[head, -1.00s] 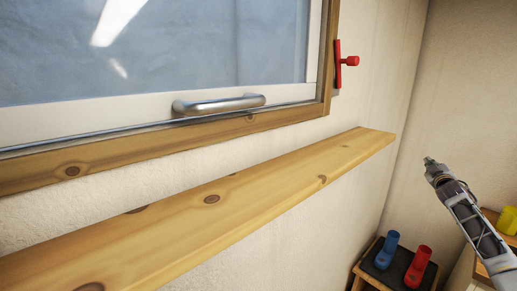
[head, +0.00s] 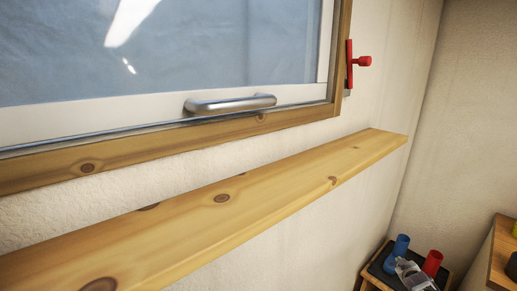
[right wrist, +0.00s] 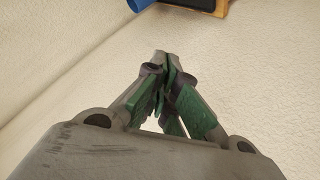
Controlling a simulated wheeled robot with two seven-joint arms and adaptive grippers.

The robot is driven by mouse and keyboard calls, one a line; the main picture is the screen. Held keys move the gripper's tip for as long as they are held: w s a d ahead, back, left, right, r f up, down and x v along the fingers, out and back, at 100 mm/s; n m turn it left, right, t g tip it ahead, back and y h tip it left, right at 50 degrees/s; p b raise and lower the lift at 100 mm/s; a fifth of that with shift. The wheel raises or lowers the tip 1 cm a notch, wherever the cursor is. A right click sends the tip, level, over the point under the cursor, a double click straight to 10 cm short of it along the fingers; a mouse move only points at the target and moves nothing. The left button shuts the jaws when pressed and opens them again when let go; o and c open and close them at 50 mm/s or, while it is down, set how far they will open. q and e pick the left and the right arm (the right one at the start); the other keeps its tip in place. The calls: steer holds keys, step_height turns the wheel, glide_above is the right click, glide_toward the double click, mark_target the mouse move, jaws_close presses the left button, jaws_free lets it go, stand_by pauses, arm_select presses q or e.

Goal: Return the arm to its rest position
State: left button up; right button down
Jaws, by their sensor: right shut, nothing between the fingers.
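My right gripper (head: 402,264) is low at the right of the head view, in front of the small stool, with only its front part in the picture. In the right wrist view its green-padded fingers (right wrist: 165,60) meet at the tips, shut and empty. Behind it in the head view, a blue object (head: 399,246) and a red object (head: 432,262) stand on the stool's dark top. The gripper overlaps them in the picture; I cannot tell the gap in depth. My left gripper is in neither view.
A wooden shelf (head: 222,211) runs along the wall under a window with a metal handle (head: 231,104). A red latch (head: 352,65) is beside the window frame. A wooden surface (head: 502,250) is at the right edge. The stool edge shows at the top of the wrist view (right wrist: 222,8).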

steer(key=s+a+f+g+y, duration=0.1)
steer(key=s+a+f+g, duration=0.1)
steer(key=s+a+f, duration=0.65)
steer(key=s+a+f+g+y, duration=0.1)
steer(key=s+a+f, duration=0.5)
steer(key=s+f, duration=0.55)
steer(key=s+a+f+g+y, duration=0.1)
steer(key=s+a+f+g, duration=0.1)
steer(key=s+a+f, duration=0.8)
steer(key=s+a+f+g+y, duration=0.1)
steer(key=s+a+f, duration=0.4)
steer(key=s, duration=0.5)
steer(key=s+a+f+g+y, duration=0.1)
steer(key=s+a+f+g, duration=0.1)
steer(key=s+a+f, duration=0.55)
steer(key=s+g, duration=0.1)
steer(key=s, duration=1.6)
steer(key=shift+a+m+g, duration=0.2)
steer(key=shift+m+g, duration=0.1)
steer(key=shift+g, duration=0.1)
steer(key=shift+s+f, duration=0.1)
